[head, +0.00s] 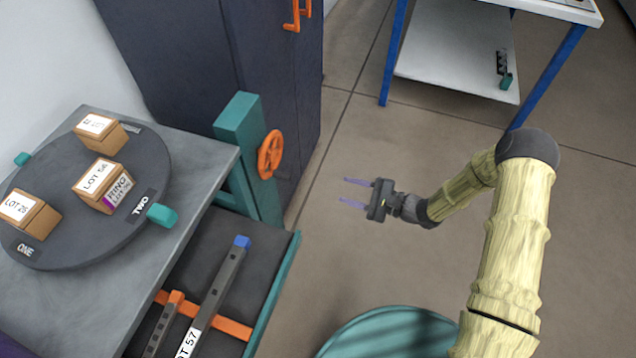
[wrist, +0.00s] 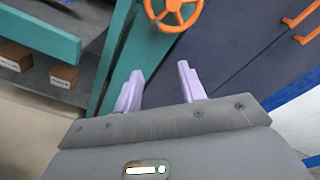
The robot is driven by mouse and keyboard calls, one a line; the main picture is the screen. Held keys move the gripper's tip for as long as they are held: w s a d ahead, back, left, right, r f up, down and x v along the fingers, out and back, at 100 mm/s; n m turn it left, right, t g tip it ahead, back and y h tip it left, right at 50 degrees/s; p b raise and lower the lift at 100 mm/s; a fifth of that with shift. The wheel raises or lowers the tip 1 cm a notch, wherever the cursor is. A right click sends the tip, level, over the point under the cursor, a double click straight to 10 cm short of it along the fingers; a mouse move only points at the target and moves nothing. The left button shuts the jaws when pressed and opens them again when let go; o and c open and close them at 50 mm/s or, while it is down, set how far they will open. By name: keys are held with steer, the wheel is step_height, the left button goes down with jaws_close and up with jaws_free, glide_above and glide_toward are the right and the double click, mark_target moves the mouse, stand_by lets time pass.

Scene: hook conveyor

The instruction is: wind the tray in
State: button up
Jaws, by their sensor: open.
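An orange handwheel (head: 271,154) is mounted on a teal post (head: 242,160) beside the grey table. It also shows at the top of the wrist view (wrist: 172,27), beyond my fingers. A dark tray (head: 268,262) with a teal edge stands out below and in front of the table. A long bar (head: 222,290) with a blue end and a shorter bar (head: 166,320) with an orange end lie on it. My gripper (head: 343,191) is open and empty, to the right of the wheel and apart from it. Its lilac fingers (wrist: 160,72) point toward the post and wheel.
A round dark turntable (head: 140,188) with several labelled boxes sits on the grey table (head: 215,155). A dark cabinet (head: 215,55) with orange handles stands behind the post. A blue-legged bench (head: 450,60) is at the upper right. Floor around my gripper is clear.

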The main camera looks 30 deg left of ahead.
steer(key=w+d+r+n+t+h, duration=0.35)
steer(key=w+d+t+h, duration=0.2)
steer(key=w+d, duration=0.2)
steer(key=w+d+r+n+t+h, duration=0.2)
steer(key=d+r+h, duration=0.45)
steer(key=d, duration=0.45)
steer(key=s+d+r+n+g+h, duration=0.1)
steer(key=s+d+r, duration=0.3)
steer(key=s, duration=0.6)
steer(key=s+d+r+n+g+h, duration=0.1)
steer(key=s+d+r+h, duration=0.3)
steer(key=s+d, duration=0.4)
steer(key=shift+s+d+r+n+g, duration=0.2)
steer(key=shift+s+r+n+g, duration=0.2)
steer(key=shift+s+g, duration=0.4)
steer(key=shift+c, duration=0.5)
steer(key=shift+w, duration=0.1)
